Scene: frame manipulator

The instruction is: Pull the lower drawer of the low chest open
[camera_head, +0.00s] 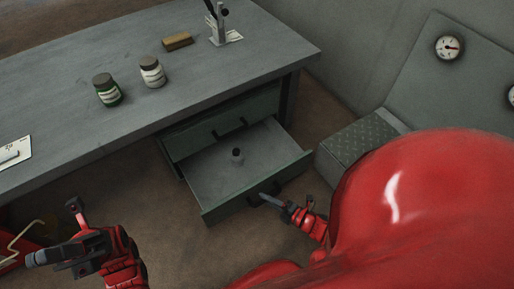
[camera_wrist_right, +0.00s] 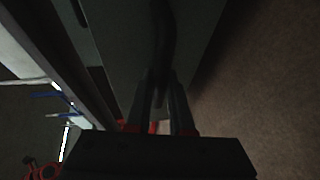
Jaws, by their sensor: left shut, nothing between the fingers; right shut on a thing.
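The low chest (camera_head: 205,133) stands under the desk, dark green. Its lower drawer (camera_head: 215,183) is pulled well out, and its inside shows with a small dark object (camera_head: 237,156) standing in it. The upper drawer is closed, with a dark handle (camera_head: 229,129). My right gripper (camera_head: 275,199) is at the front of the lower drawer, shut on its dark handle (camera_head: 255,201). In the right wrist view the handle (camera_wrist_right: 160,45) runs between the fingers. My left gripper (camera_head: 55,232) is shut and empty at the lower left, away from the chest.
The grey desk (camera_head: 130,70) carries a green jar (camera_head: 107,92), a white-labelled jar (camera_head: 151,72), a brown block (camera_head: 177,41) and a holder with tools (camera_head: 219,32). A grey console with gauges (camera_head: 449,47) stands to the right. Brown floor (camera_head: 160,215) lies clear before the drawer.

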